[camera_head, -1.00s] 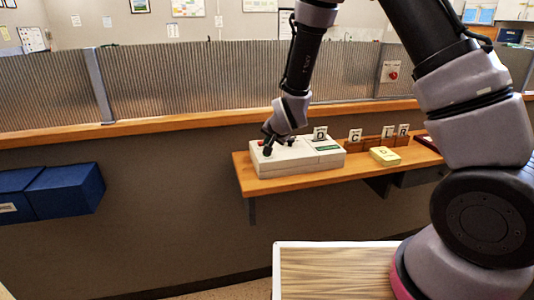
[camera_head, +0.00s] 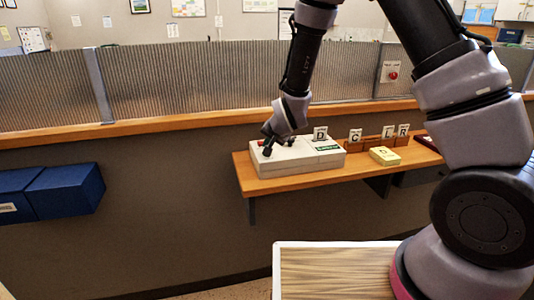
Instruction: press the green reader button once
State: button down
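The reader (camera_head: 298,163) is a cream-white box on the wooden shelf (camera_head: 350,169), with a dark green strip (camera_head: 328,148) on its top right and a small red spot (camera_head: 260,143) at its top left. My gripper (camera_head: 267,151) points down at the left part of the box's top, its dark tips at or just above the surface. I cannot tell whether they touch. No green button shows clearly; my gripper and wrist cover part of the top. The fingers are too small to tell whether they are open or shut.
A ribbed partition (camera_head: 200,85) rises behind, with a red button on a plate (camera_head: 392,74). Blue boxes (camera_head: 66,190) are at the left.

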jog(key=shift+f, duration=0.35)
jog(key=shift+f, duration=0.4)
dwell(0.6)
jog(key=shift+r, duration=0.85)
jog(key=shift+r, duration=0.1)
jog(key=shift+r, duration=2.45)
